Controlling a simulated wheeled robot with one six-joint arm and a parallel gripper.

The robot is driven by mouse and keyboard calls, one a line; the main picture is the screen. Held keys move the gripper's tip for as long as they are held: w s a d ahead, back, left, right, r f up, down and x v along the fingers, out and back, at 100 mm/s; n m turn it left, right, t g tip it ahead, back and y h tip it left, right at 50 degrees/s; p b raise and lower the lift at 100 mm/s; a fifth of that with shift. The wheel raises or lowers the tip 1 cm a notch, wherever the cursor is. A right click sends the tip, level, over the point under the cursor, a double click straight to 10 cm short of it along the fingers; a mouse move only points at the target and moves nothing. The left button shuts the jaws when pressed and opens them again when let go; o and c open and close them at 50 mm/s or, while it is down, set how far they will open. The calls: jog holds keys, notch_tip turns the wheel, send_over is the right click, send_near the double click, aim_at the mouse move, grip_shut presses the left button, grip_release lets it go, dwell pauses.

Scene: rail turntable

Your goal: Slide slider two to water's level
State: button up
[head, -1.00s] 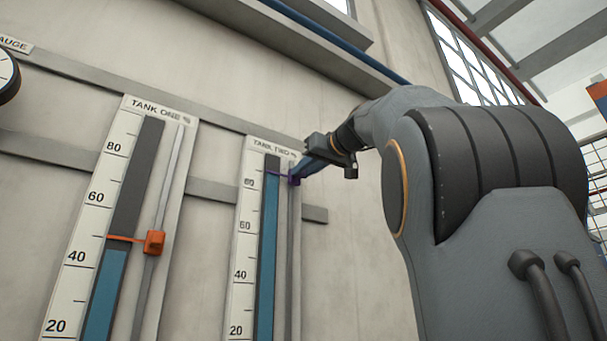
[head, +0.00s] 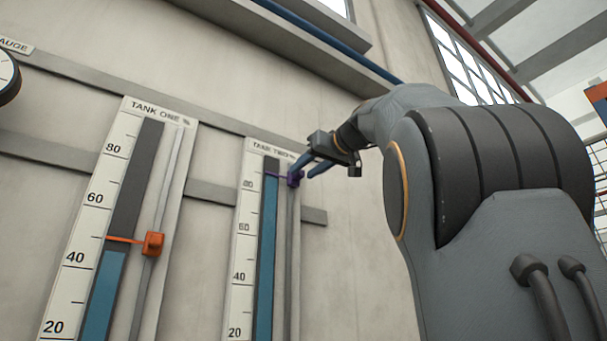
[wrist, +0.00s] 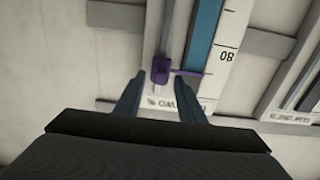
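Slider two is the purple block (head: 294,178) on the rail of the tank two gauge (head: 246,210). Its thin pointer crosses the gauge at the top edge of the blue water column (head: 267,240), just above the 80 mark. My gripper (head: 304,171) is at the slider with its fingers spread. In the wrist view the purple block (wrist: 161,70) lies just beyond and between the two open fingertips (wrist: 161,82), with a visible gap on each side. The pointer there also lines up with the end of the blue column (wrist: 205,35).
The tank one gauge (head: 117,180) stands to the left, with an orange slider (head: 153,243) on its own rail. Grey horizontal bars (head: 210,192) run along the wall behind the gauges. Bare wall lies to the right of tank two.

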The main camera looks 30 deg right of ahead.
jog(key=s+b, duration=0.2)
jog(key=s, duration=0.4)
jog(key=shift+s, duration=0.2)
jog(key=shift+d, duration=0.1)
